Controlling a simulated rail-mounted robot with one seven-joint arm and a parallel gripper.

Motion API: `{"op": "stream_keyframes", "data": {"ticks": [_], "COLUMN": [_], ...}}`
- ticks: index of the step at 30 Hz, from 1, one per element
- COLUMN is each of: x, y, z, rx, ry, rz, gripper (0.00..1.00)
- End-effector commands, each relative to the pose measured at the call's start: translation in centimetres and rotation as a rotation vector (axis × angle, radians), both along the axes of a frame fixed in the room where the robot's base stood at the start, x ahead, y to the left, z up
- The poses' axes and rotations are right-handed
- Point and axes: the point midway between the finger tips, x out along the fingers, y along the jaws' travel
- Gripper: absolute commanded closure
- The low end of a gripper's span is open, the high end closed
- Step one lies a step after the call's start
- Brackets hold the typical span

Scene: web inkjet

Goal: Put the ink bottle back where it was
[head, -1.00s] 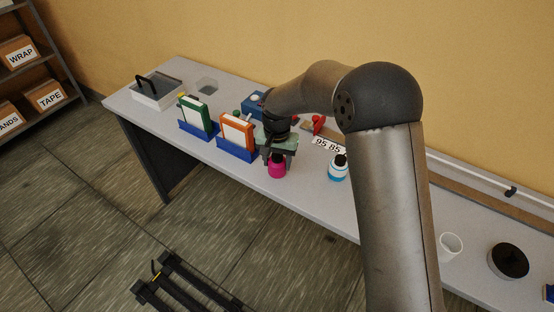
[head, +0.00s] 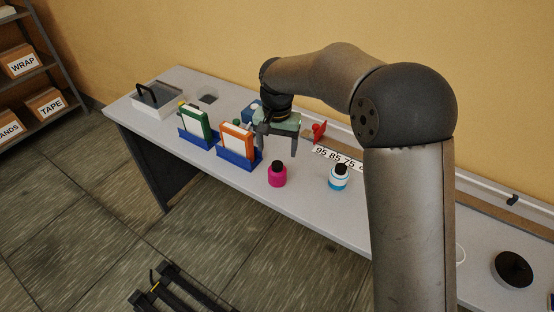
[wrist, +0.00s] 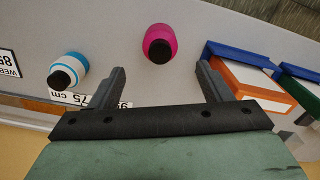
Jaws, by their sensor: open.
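A magenta ink bottle (head: 278,177) with a black cap stands upright on the grey bench, in front of the orange-and-white box. A cyan-and-white ink bottle (head: 338,180) with a black cap stands upright to its right. My gripper (head: 276,152) is open and empty, behind and above the magenta bottle, apart from it. In the wrist view the magenta bottle (wrist: 159,43) lies beyond the gap between the open fingertips (wrist: 160,72). The cyan bottle (wrist: 68,69) is left of the left finger there.
Blue holders carry an orange-and-white box (head: 236,140) and a green-and-white box (head: 194,122) left of my gripper. A number strip (head: 337,160) and a red item (head: 319,131) are near the wall. Bench surface between the bottles is clear.

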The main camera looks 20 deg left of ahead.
Motion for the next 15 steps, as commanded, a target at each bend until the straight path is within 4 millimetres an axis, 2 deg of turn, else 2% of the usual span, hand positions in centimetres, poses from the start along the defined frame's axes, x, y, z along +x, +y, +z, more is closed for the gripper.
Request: {"op": "stream_keyframes", "data": {"ticks": [3,6,15], "x": [0.0,0.0,-0.1], "y": [0.0,0.0,-0.5], "z": [1.6,2.3,2.8], "rx": [0.0,0.0,-0.002], "ry": [-0.001,-0.001,-0.001], "rz": [0.0,0.001,0.001], "gripper": [0.28,0.28,0.28]}}
